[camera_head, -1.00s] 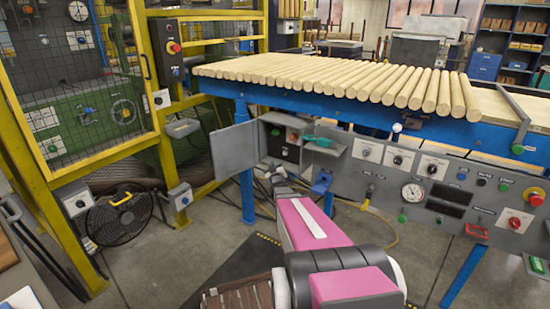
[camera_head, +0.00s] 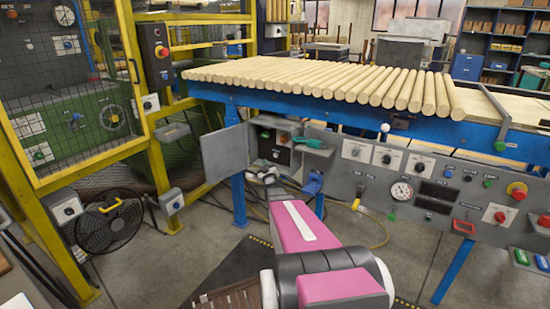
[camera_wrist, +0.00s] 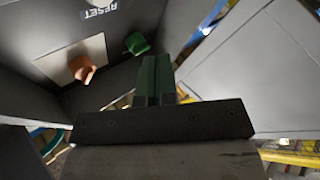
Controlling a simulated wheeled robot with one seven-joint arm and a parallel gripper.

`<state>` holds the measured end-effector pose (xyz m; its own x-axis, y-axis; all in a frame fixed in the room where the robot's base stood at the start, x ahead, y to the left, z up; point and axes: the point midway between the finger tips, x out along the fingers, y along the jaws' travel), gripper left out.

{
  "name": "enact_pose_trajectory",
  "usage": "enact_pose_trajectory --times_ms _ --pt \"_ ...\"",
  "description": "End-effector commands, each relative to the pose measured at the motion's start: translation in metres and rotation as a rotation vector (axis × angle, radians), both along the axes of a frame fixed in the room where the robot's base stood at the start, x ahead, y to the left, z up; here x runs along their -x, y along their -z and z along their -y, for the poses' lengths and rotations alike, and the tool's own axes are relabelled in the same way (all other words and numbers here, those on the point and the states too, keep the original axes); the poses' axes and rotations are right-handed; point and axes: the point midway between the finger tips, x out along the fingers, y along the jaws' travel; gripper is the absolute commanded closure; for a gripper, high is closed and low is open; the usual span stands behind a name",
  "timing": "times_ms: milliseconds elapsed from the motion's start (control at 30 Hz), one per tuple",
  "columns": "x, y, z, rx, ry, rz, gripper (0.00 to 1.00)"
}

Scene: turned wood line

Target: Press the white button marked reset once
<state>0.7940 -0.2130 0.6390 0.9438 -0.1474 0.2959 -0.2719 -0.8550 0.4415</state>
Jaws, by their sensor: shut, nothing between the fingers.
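An open grey control box (camera_head: 277,148) hangs under the blue line frame, its door (camera_head: 223,155) swung left. My gripper (camera_head: 264,172) is at the box's lower opening. In the wrist view my gripper's fingers (camera_wrist: 155,78) are shut together and empty, pointing into the box. A RESET label (camera_wrist: 98,11) reads upside down at the top. A pale round shape, likely the white button (camera_wrist: 97,2), is cut off by the top edge beside it. An orange-red knob (camera_wrist: 82,68) on a pale plate and a green knob (camera_wrist: 137,43) are nearer the fingers. The fingers appear apart from all of these.
Wooden rods (camera_head: 320,78) lie in a row above the box. A grey panel (camera_head: 430,185) with dials, a gauge and buttons extends right. A teal-handled thing (camera_head: 313,142) is beside the box. A yellow-framed cage (camera_head: 125,90) and a fan (camera_head: 108,222) stand left.

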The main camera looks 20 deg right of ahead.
Motion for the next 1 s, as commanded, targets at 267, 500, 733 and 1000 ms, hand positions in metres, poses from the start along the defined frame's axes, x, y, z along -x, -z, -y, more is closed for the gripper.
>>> enact_pose_trajectory --times_ms 267,500,733,1000 --pt "-0.024 0.001 0.029 0.001 0.001 0.0 1.0" --pt "-0.035 0.0 0.043 0.0 0.0 0.0 1.0" --pt "-0.037 0.0 0.047 0.0 0.0 -0.001 1.0" --pt "-0.037 0.0 0.047 0.0 0.0 0.0 1.0"
